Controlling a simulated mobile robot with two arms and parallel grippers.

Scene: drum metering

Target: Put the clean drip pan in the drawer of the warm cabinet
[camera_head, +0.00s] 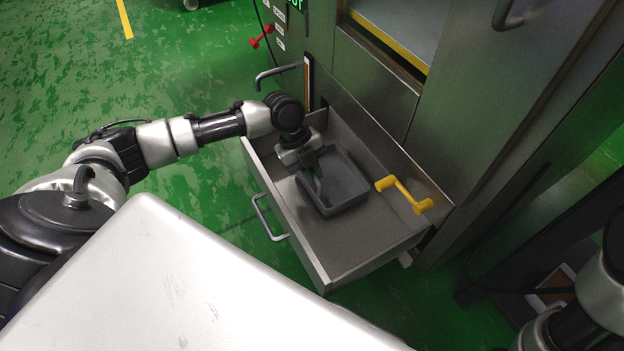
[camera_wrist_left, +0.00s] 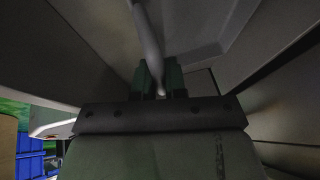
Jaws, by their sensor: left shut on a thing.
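The drip pan (camera_head: 345,184) is a dark grey rectangular tray with raised walls. It is inside the open drawer (camera_head: 345,248) of the warm cabinet (camera_head: 470,110), within its walls; I cannot tell whether it touches the drawer floor. My left gripper (camera_head: 312,172) reaches over the drawer's left side and is shut on the pan's handle at its near-left side. In the left wrist view, the left gripper's fingers (camera_wrist_left: 160,80) close on the thin grey handle (camera_wrist_left: 147,35), with the pan's inside beyond. My right gripper is out of view; only part of that arm shows at lower right.
A yellow handle-shaped piece (camera_head: 405,194) is at the drawer's right back, close to the pan. The drawer front has a bar handle (camera_head: 268,218). Bare drawer floor shows in front of the pan. Green floor (camera_head: 200,60) is open to the left.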

